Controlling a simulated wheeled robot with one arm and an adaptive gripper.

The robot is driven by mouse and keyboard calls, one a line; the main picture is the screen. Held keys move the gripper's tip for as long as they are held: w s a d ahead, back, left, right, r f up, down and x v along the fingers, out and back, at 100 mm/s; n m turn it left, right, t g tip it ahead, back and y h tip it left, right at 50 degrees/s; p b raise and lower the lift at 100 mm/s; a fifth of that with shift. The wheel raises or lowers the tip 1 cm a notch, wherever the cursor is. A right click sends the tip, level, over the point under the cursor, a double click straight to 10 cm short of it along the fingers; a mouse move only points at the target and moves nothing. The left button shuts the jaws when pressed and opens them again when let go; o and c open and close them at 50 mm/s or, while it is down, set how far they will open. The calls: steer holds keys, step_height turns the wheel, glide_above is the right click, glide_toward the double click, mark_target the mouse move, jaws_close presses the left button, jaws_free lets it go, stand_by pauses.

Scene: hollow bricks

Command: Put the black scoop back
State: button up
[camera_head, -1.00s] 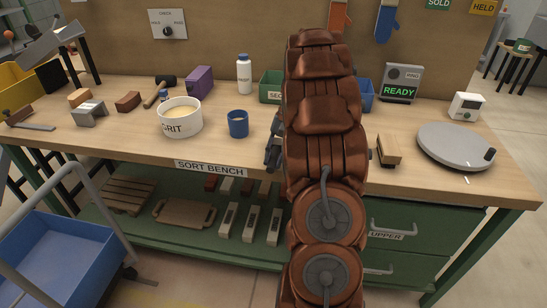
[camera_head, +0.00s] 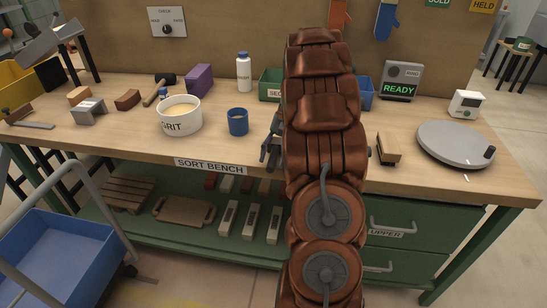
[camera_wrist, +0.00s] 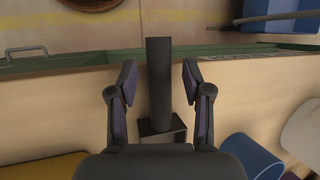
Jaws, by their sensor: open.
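The black scoop (camera_wrist: 158,100) shows in the wrist view as a long dark handle with a dark box-shaped part at its lower end, over the wooden bench top. My gripper (camera_wrist: 157,84) is open, with one finger on each side of the handle and a gap visible on both sides. The handle's far end overlaps the green front rail in the picture; I cannot tell whether it overhangs or stands up. In the head view my gripper (camera_head: 271,150) shows only partly beside my arm, right of the blue cup, and the scoop is hidden.
The blue cup (camera_head: 238,122) and the white GRIT tub (camera_head: 181,117) stand left of my gripper. A wooden block (camera_head: 388,150) and a grey round plate (camera_head: 455,144) are to the right. Green and blue bins are partly hidden behind my arm. A blue cart (camera_head: 60,255) stands at front left.

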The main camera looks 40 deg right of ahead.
steer(key=p+v, duration=0.2)
steer(key=v, duration=1)
stand_by(0.3)
steer(key=s+a+r+n+g+h, duration=0.1)
steer(key=s+a+n, duration=0.1)
steer(key=a, duration=0.9)
steer(key=s+a+r+n+g+h, duration=0.1)
steer(key=s+a+r+n, duration=0.1)
steer(key=a, duration=1)
steer(key=s+a+f+n+h, duration=0.1)
steer(key=s+a+f+n, duration=0.2)
steer(key=s+a, duration=0.3)
steer(key=s+a+f+n+h, duration=0.2)
steer(key=s+a, duration=0.4)
steer(key=s, duration=0.7)
step_height(320, 180, down, 2)
steer(key=shift+s+f+n, duration=0.25)
steer(key=shift+n, duration=0.45)
